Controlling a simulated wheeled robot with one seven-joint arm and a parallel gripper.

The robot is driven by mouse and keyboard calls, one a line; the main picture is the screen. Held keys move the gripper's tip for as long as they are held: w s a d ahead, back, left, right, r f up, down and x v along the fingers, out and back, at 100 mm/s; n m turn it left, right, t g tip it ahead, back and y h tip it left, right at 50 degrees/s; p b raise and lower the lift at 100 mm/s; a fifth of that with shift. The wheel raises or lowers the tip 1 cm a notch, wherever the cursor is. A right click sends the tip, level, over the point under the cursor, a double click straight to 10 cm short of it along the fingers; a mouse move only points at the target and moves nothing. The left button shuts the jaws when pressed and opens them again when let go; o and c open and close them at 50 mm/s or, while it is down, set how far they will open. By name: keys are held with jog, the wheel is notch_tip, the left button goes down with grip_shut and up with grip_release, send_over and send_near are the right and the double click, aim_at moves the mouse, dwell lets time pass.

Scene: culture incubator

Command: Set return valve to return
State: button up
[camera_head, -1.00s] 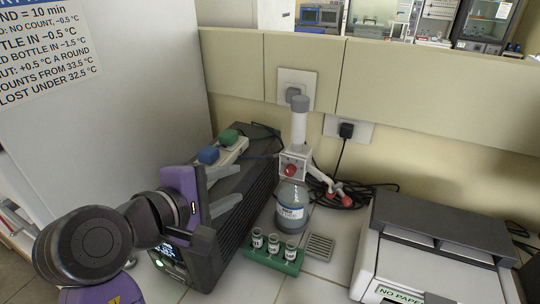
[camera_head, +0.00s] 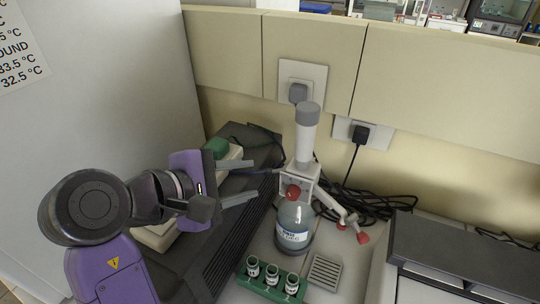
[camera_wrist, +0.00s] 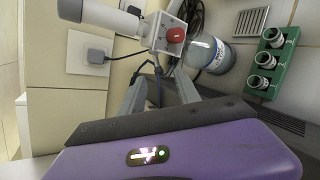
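A bottle-top dispenser (camera_head: 306,140) with a white upright body and grey cap stands on a clear bottle (camera_head: 294,228) with a label. A red round knob (camera_head: 293,192) on its front looks like the return valve; it also shows in the wrist view (camera_wrist: 175,35). Which setting it points to cannot be made out. My gripper (camera_head: 252,180) is left of the dispenser, its fingers spread and pointing toward the knob. In the wrist view the open fingers (camera_wrist: 160,88) have nothing between them but a dark cable behind, and the knob is beyond their tips.
A green rack (camera_head: 270,285) with three small vials is in front of the bottle, beside a drain grate (camera_head: 325,271). A dark ribbed box (camera_head: 228,240) lies under my gripper. A red-tipped spout (camera_head: 350,221), black cables (camera_head: 385,205) and a grey-topped machine (camera_head: 470,250) are right.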

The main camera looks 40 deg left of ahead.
aim_at(272, 172)
jog(key=x, duration=0.8)
jog(key=shift+w+a+r+p, duration=0.1)
jog(key=shift+w+a+p, duration=0.1)
jog(key=shift+p, duration=0.1)
grip_shut()
